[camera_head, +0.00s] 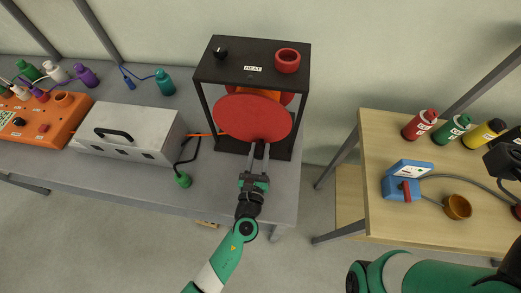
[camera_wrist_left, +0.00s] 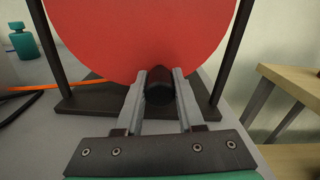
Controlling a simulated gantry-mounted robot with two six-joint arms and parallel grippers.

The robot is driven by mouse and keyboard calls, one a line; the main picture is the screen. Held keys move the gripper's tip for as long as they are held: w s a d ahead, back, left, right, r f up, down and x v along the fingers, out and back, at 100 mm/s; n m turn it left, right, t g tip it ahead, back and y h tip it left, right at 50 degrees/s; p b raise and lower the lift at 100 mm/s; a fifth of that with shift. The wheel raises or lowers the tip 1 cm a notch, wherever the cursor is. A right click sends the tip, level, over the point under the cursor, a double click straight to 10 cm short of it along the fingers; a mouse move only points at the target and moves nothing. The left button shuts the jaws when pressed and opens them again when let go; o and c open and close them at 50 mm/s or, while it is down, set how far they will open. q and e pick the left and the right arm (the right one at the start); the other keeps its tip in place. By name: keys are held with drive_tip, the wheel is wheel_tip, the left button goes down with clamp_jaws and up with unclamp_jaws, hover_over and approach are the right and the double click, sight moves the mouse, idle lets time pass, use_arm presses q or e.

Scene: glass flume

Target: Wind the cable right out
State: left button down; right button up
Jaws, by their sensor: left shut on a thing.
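A cable reel with a red round side disc (camera_head: 252,117) stands in a black frame (camera_head: 213,70) on the grey table. The red disc (camera_wrist_left: 140,35) fills the top of the left wrist view. An orange cable (camera_head: 203,134) runs out from the reel to the left. My left gripper (camera_head: 259,150) is at the lower edge of the disc. Its fingers are shut on a dark crank handle (camera_wrist_left: 159,88) that sticks out from the disc. Of my right arm only part of the green and dark links shows at the lower right; its fingertips are not clearly visible.
A grey box (camera_head: 130,132) with a black handle and an orange unit (camera_head: 45,122) stand left of the reel. A green plug (camera_head: 183,180) lies near the table's front. A wooden table (camera_head: 375,225) on the right bears bottles, a blue device (camera_head: 407,181) and a brown cup (camera_head: 457,207).

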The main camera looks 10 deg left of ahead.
use_arm(q)
drive_tip(key=shift+r, duration=0.1)
drive_tip(key=c, duration=0.5)
unclamp_jaws()
drive_tip(key=s+p, duration=0.3)
drive_tip(key=s, duration=0.8)
drive_tip(key=shift+s+d, duration=0.15)
drive_tip(key=shift+s, duration=0.15)
